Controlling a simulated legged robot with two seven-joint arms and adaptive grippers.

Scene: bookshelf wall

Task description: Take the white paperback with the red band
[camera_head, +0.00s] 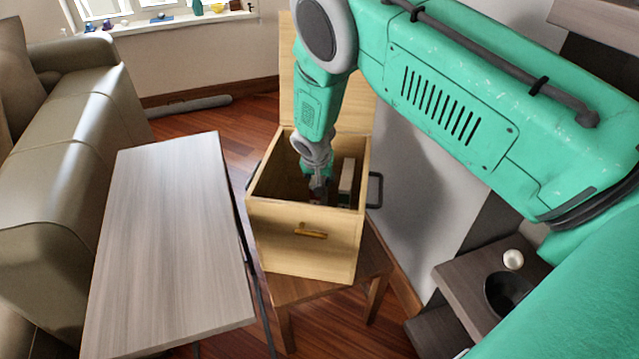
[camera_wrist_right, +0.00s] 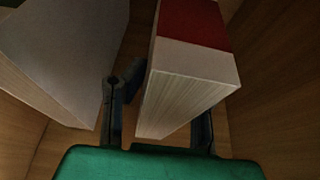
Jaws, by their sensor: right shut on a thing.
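The white paperback with the red band (camera_wrist_right: 195,62) is in the right wrist view, its page edges facing the camera and the red band across its far part. My right gripper (camera_wrist_right: 158,120) is shut on it, with one dark finger on each side. In the head view my right gripper (camera_head: 318,188) is down inside an open wooden box (camera_head: 303,240). The paperback is mostly hidden by the gripper and the box's front wall there. My left gripper is not in view.
A grey-white book (camera_wrist_right: 68,45) stands close to the left of the gripper, inside the box. The box has a raised lid and sits on a wooden stool (camera_head: 290,290). A grey wooden table (camera_head: 175,240) stands at the left, its top clear. A sofa (camera_head: 75,130) is beyond it.

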